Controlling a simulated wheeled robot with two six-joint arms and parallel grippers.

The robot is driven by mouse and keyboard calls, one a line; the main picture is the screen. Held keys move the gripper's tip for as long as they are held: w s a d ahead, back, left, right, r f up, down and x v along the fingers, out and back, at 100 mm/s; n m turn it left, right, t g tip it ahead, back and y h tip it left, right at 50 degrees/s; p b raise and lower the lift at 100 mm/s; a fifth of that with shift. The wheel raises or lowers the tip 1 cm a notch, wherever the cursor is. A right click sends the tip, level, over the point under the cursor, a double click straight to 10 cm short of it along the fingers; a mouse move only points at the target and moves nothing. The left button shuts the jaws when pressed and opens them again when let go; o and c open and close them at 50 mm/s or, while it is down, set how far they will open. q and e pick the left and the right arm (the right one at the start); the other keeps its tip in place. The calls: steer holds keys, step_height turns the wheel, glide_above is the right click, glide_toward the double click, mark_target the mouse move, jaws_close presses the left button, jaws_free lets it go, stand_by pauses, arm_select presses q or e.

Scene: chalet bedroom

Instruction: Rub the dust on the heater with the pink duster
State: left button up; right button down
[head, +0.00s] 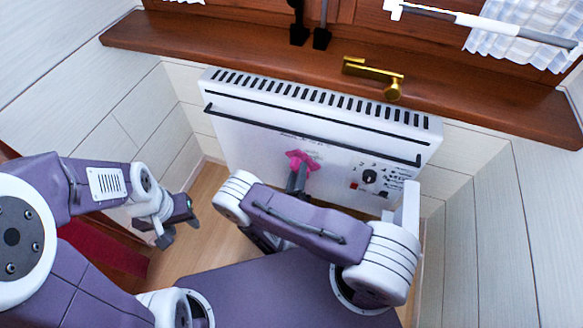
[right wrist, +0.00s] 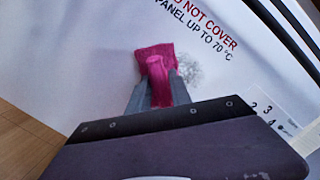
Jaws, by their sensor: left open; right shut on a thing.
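The white heater (head: 245,140) hangs on the wall below the window sill, with dark slots along its top. The pink duster (head: 301,160) is at its front panel; it also shows in the right wrist view (right wrist: 154,62). My left gripper (head: 179,231) is open and empty, well left of the heater.
A dark bar (head: 310,134) runs across the heater's front. A control panel with a dial (head: 369,177) is right of the duster. The wooden sill (head: 235,52) with a brass handle (head: 375,76) juts out above. Free floor (head: 205,190) shows left of the heater.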

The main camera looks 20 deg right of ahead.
mark_target(313, 165)
steer(key=shift+s+d, duration=0.15)
steer(key=shift+d, duration=0.05)
steer(key=shift+s+d+r+p, duration=0.1)
steer(key=shift+s+d+p, duration=0.25)
steer(key=shift+d, duration=0.25)
steer(key=shift+s+d+p, duration=0.25)
steer(key=shift+s+d, duration=0.05)
steer(key=shift+d, duration=0.3)
steer(key=shift+s+d, duration=0.25)
steer(key=shift+d, duration=0.1)
